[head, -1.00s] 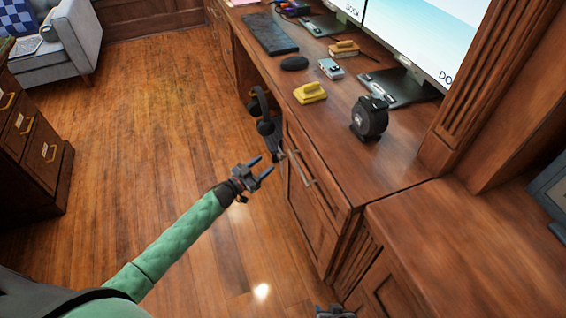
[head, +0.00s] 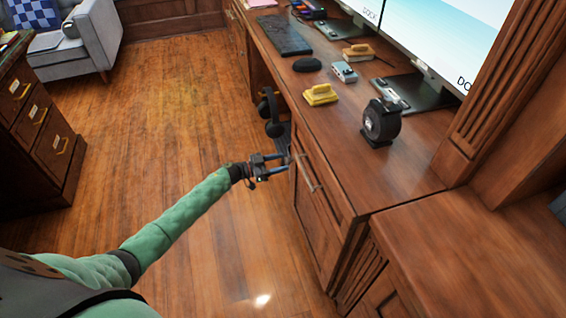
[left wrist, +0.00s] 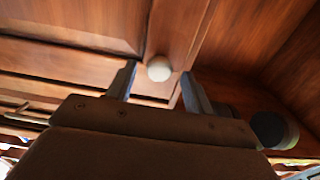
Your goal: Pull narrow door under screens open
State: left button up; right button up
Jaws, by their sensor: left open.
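The narrow door (head: 312,228) is a wood panel front in the desk cabinet below the screens (head: 452,40). A metal bar handle (head: 306,176) is on the cabinet front above it. My left gripper (head: 284,164) is open and empty at the upper far side of this front, close to the handle's far end. In the left wrist view, a pale round knob (left wrist: 159,69) on a wood front shows between the two spread fingers. I cannot tell whether the fingers touch it. The door looks shut. My right gripper is out of view.
A drawer cabinet (head: 40,125) stands at left. The wood floor between is clear.

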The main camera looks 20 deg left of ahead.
pick_arm(q)
jog(key=shift+x, duration=0.85)
jog(key=shift+c, duration=0.2)
